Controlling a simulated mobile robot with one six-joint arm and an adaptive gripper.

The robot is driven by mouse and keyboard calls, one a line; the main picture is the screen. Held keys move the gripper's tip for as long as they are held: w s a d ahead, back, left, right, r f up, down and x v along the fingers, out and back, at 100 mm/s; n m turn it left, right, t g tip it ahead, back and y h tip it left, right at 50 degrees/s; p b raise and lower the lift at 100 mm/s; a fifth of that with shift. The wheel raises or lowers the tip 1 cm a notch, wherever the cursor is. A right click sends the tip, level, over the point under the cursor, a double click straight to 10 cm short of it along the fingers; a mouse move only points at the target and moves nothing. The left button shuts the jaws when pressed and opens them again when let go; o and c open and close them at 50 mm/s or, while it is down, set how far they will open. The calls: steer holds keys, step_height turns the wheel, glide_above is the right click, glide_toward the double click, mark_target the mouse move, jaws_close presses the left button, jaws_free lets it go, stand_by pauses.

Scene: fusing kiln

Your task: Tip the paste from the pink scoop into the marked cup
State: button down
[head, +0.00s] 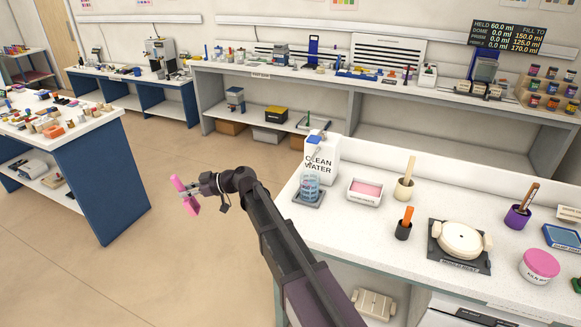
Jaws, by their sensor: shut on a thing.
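My gripper (188,193) is shut on the pink scoop (194,207) and holds it out over the floor, left of the near white worktop. The scoop shows as a pink handle and a small pink end; the paste in it cannot be made out. A clear bluish cup (310,186) stands on a grey base at the worktop's left end, right of my gripper and apart from it. I cannot tell from its surface whether it is the marked cup. A screen (508,38) at the back right reads held 60.0 ml, with three 0.0 ml lines.
A white clean water container (321,158) stands behind the clear cup. Open floor (150,270) lies below my gripper.

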steer(key=shift+w+a, duration=0.15)
steer(key=shift+w+d, duration=0.2)
stand_by(0.3)
